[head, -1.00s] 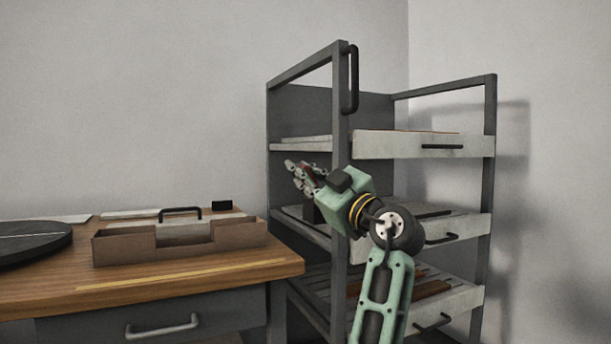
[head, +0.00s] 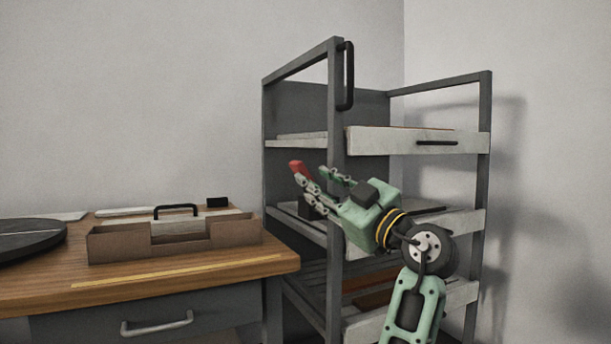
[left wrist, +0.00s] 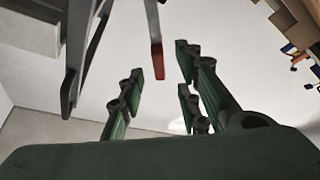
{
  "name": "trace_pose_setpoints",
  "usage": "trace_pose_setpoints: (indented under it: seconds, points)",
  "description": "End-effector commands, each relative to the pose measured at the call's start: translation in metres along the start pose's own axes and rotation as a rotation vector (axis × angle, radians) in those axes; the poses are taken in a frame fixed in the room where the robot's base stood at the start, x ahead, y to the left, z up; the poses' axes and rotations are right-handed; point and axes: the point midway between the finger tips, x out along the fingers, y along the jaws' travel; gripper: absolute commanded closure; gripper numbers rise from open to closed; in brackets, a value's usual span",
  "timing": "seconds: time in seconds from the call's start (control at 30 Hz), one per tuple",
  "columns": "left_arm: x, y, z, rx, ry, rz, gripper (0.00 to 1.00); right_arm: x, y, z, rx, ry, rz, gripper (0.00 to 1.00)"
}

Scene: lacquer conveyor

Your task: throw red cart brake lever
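The brake lever's red grip (head: 297,168) shows at the left side of the grey cart (head: 337,130) in the head view, tilted to the left. A dark block (head: 306,208) sits below it, partly hidden by my fingers. My left gripper (head: 312,175) is open, its fingertips just right of the red grip. In the left wrist view, the red grip (left wrist: 157,60) hangs at the end of a grey bar, in the gap between my spread fingers (left wrist: 160,73). I cannot tell whether a finger touches it. My right gripper is not in view.
The cart has shelves with pale trays (head: 410,141) and a black vertical handle (head: 346,75) on its front post. A wooden workbench (head: 200,278) stands left, bearing a brown box (head: 120,246) and a dark round disc (head: 28,240). Air above the bench is free.

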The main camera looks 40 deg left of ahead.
Motion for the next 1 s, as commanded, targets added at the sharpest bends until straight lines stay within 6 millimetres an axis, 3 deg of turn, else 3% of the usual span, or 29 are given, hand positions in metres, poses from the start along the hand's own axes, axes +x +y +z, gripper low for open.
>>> trace_pose_setpoints:
  seconds: [0.1, 0.33, 1.0]
  points:
    - [-0.024, 0.000, 0.001, 0.000, -0.002, 0.001, 0.69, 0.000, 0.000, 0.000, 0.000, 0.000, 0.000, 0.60]
    - [-0.049, 0.000, 0.000, -0.001, -0.001, -0.001, 0.69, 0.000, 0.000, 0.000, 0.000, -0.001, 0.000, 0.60]
    - [-0.053, 0.002, 0.006, 0.014, -0.008, 0.024, 0.69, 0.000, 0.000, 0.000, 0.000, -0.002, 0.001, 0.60]
